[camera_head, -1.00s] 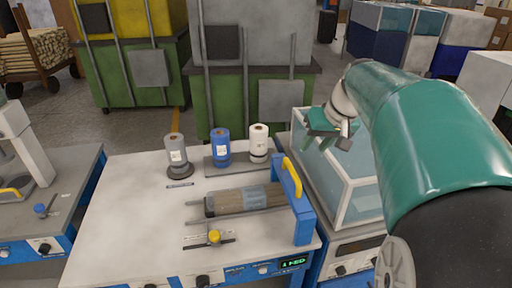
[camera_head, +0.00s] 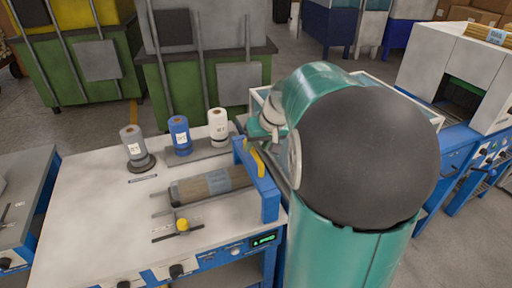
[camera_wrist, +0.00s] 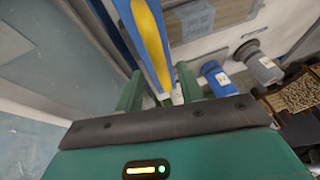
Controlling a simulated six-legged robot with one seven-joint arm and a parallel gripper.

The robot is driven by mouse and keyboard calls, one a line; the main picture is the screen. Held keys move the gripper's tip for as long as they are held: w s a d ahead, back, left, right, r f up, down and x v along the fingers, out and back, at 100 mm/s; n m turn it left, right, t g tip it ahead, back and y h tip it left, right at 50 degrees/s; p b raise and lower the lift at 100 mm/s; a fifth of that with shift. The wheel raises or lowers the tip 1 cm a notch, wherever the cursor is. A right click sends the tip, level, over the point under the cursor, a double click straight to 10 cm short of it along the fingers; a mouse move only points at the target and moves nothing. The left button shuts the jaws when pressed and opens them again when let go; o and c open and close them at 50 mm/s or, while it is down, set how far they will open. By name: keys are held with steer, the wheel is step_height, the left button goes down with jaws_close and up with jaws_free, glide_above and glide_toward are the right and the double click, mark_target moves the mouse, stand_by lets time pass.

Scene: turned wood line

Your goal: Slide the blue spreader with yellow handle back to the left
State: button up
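The blue spreader (camera_head: 268,192) stands upright at the right end of the worktable. Its yellow handle (camera_head: 254,158) is on top. A wood bundle (camera_head: 194,190) with a blue-grey sleeve lies to its left on rails. My gripper (camera_head: 264,127) is just behind and above the handle's far end, partly hidden by my arm. In the wrist view my gripper (camera_wrist: 158,82) has its two green fingers apart, with nothing held. There the yellow handle (camera_wrist: 151,38) and blue spreader bar (camera_wrist: 131,38) lie ahead of the gap between the fingers; contact cannot be told.
Grey (camera_head: 133,142), blue (camera_head: 179,135) and white (camera_head: 217,124) spools stand along the worktable's back. A yellow knob (camera_head: 182,225) sits at its front. The worktable's left part (camera_head: 90,215) is clear. A glass-sided case is mostly hidden behind my arm.

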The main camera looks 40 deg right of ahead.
steer(key=shift+x, duration=0.75)
jaws_close()
